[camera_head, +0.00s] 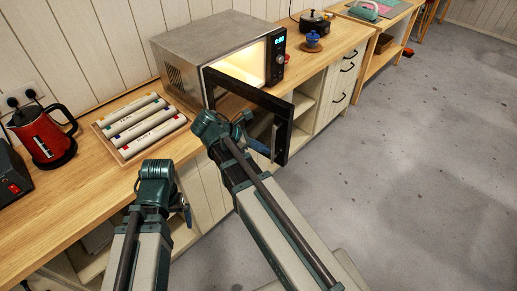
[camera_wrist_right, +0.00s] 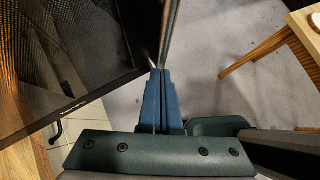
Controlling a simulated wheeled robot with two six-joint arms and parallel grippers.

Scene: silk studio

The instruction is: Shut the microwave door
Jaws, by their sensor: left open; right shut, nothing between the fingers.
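The grey microwave (camera_head: 205,48) stands on the wooden counter with its lit interior showing. Its black-framed door (camera_head: 250,93) is swung open and juts out past the counter's front edge. In the right wrist view the dark door panel (camera_wrist_right: 75,60) fills the upper left, and a thin grey bar, seemingly the door handle (camera_wrist_right: 171,28), runs up from my fingertips. My right gripper (camera_head: 262,148) is shut and empty, close to the door's outer part; its blue fingers (camera_wrist_right: 157,76) show together, and contact is unclear. My left gripper (camera_head: 187,214) is open, low in front of the cabinets, away from the door.
A tray of rolls (camera_head: 143,125) and a red kettle (camera_head: 42,136) sit on the counter left of the microwave. A blue pot (camera_head: 312,39) and a black pot (camera_head: 315,21) stand right of it. Grey floor (camera_head: 400,170) is open to the right.

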